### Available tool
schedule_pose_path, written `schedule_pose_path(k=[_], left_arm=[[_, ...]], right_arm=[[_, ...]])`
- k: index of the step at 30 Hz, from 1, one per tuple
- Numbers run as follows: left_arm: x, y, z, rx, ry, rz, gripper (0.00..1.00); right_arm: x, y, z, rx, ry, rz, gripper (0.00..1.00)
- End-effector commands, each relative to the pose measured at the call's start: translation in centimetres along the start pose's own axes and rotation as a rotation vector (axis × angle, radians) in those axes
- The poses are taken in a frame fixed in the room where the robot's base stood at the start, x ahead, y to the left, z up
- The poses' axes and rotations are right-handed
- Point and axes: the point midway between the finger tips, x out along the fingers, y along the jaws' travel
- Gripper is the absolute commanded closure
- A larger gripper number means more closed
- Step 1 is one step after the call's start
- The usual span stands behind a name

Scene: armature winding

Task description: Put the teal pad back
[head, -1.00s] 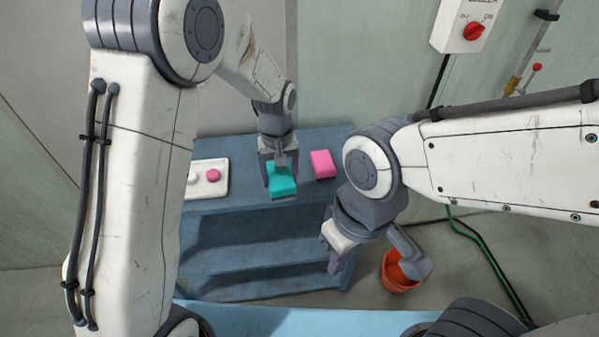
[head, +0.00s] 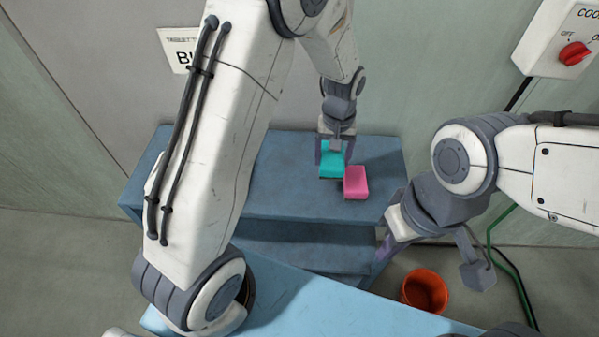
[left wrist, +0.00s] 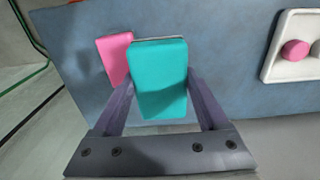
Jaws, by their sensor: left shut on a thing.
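The teal pad (head: 331,160) is a block between the fingers of my left gripper (head: 332,152), over the blue shelf unit's top. In the left wrist view the teal pad (left wrist: 160,80) fills the space between the two fingers of my left gripper (left wrist: 160,98), which is shut on it. I cannot tell whether the pad touches the surface below. My right gripper (head: 385,248) hangs at the right, in front of the shelf unit and away from the pad; its fingertips are too unclear to judge.
A pink pad (head: 356,182) lies just right of the teal pad on the blue shelf unit (head: 280,190). A white tray (left wrist: 284,67) with a pink round piece (left wrist: 295,50) shows in the left wrist view. An orange bucket (head: 425,290) stands on the floor. A light blue table (head: 310,310) is in front.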

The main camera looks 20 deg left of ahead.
Motion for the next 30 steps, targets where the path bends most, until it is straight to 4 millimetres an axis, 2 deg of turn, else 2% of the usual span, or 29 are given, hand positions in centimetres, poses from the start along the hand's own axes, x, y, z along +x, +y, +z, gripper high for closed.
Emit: schedule_pose_path(k=[1, 6, 12, 17, 24, 30], left_arm=[[0.5, -1.4, 0.0, -0.005, -0.007, -0.004, 1.00], [2.8, -5.2, -0.2, -0.004, -0.006, -0.003, 1.00], [4.8, -8.2, -0.4, -0.003, -0.003, -0.001, 1.00], [5.7, -8.9, -0.4, 0.001, -0.003, -0.001, 1.00], [8.6, -8.8, -0.3, 0.001, -0.004, -0.001, 1.00], [9.4, -8.8, -0.4, 0.000, 0.001, 0.001, 1.00]], right_arm=[[-0.8, -0.1, 0.0, 0.000, 0.000, 0.000, 1.00], [-2.1, -0.2, -0.1, 0.001, 0.000, 0.000, 1.00], [-3.0, -0.2, -0.1, 0.000, 0.000, 0.000, 1.00], [-3.3, -0.2, -0.2, -0.001, 0.000, 0.000, 1.00], [-4.5, -0.3, -0.2, -0.003, 0.000, 0.000, 1.00], [-4.6, -0.3, -0.2, -0.003, 0.000, 0.000, 1.00]])
